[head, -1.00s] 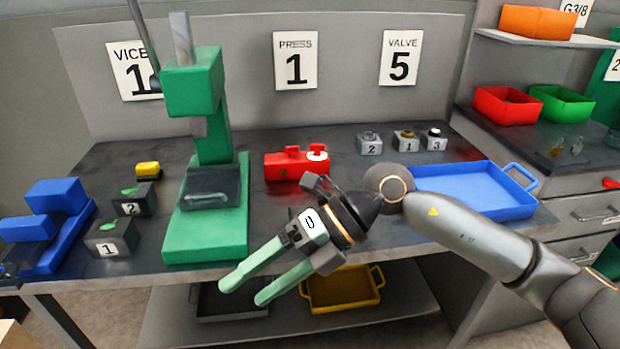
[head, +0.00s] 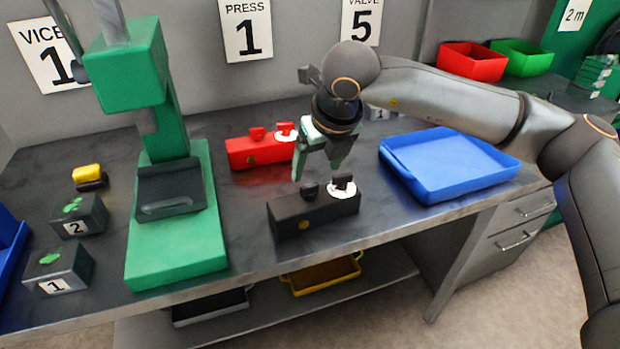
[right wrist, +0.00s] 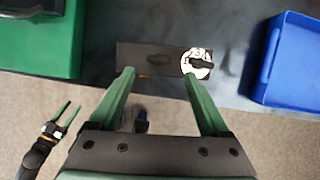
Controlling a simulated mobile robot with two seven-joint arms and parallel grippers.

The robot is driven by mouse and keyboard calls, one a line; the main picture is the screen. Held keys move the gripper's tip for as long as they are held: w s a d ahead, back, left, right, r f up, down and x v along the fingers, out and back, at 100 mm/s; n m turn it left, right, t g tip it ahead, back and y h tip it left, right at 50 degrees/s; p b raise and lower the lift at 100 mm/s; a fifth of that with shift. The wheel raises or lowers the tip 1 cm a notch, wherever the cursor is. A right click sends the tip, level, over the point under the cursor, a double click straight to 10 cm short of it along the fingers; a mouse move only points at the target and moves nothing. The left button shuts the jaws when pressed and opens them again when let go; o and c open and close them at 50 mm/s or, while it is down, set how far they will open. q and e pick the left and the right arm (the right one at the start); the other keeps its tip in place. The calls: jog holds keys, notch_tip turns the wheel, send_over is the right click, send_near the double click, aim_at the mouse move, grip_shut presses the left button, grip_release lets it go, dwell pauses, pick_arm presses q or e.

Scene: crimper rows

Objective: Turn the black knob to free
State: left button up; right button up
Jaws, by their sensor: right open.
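A black block (head: 312,213) stands near the front edge of the table. On its right end a black knob (head: 344,181) sits on a white round dial; the knob and dial also show in the right wrist view (right wrist: 202,64). My right gripper (head: 316,173) is open and empty, pointing down above the block. In the right wrist view its fingertips (right wrist: 158,73) are apart, the right one near the dial. My left gripper (right wrist: 68,111) shows small at lower left, fingers apart and empty. The dial's markings are too small to read.
A red block (head: 255,153) with a similar dial stands behind. A blue tray (head: 455,190) lies to the right, and a green press (head: 178,255) stands to the left. Small numbered blocks (head: 62,270) are at far left. A yellow tray (head: 325,287) is on the shelf below.

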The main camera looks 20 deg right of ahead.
aim_at(310, 186)
jog(key=x, duration=0.6)
jog(key=shift+w+a+f+p, duration=0.15)
jog(key=shift+w+f+p, duration=0.05)
jog(key=shift+f+p, duration=0.15)
jog(key=shift+r, duration=0.1)
grip_shut()
